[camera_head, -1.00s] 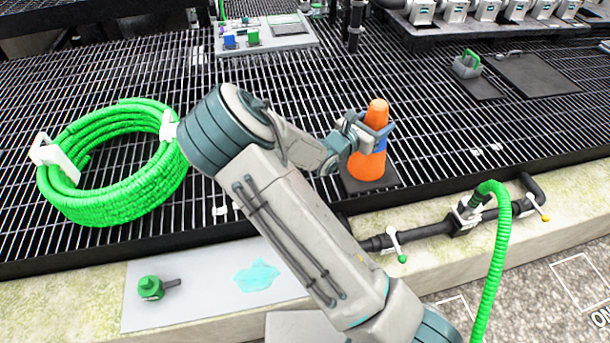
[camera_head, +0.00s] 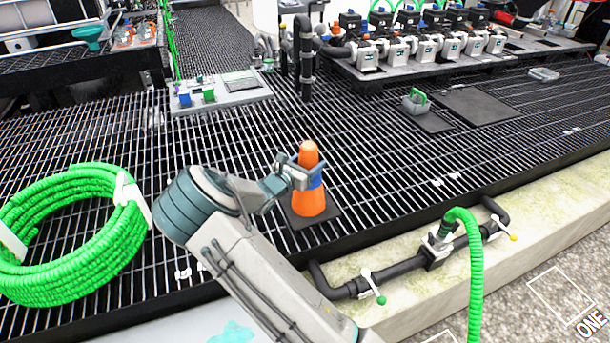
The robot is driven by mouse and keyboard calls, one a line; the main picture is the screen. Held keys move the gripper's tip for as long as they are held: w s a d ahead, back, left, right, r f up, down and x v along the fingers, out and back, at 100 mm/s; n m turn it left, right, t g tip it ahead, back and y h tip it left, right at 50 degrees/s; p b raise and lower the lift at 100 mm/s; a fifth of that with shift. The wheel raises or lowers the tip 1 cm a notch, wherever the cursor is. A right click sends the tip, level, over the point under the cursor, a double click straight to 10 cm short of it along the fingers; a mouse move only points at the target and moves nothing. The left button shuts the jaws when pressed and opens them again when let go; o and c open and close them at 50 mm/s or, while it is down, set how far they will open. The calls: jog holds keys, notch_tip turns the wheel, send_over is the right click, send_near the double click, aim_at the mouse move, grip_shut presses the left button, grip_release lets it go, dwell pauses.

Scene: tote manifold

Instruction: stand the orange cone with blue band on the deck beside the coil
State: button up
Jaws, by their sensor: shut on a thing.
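The orange cone with a blue band (camera_head: 309,202) is upright with its dark square base at or just above the black grating deck (camera_head: 390,160); I cannot tell whether the base touches. My gripper (camera_head: 300,173) is shut on the cone's upper part, near the blue band, which it partly hides. The green coil (camera_head: 75,270) lies on the deck at the left, bound with white straps. The cone is to the right of the coil, with my arm and bare grating between them.
A black pipe with valves (camera_head: 400,268) and a green hose (camera_head: 475,270) run along the front ledge. A tray with small blue and green blocks (camera_head: 225,92) is behind. A grey-green item (camera_head: 416,102) sits on a dark plate at the right. Open grating lies around the cone.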

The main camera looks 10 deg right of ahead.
jog(key=shift+w+a+f, duration=0.3)
jog(key=shift+w+a, duration=0.05)
jog(key=shift+w, duration=0.1)
jog(key=shift+f+b, duration=0.35)
jog(key=shift+f, duration=1.6)
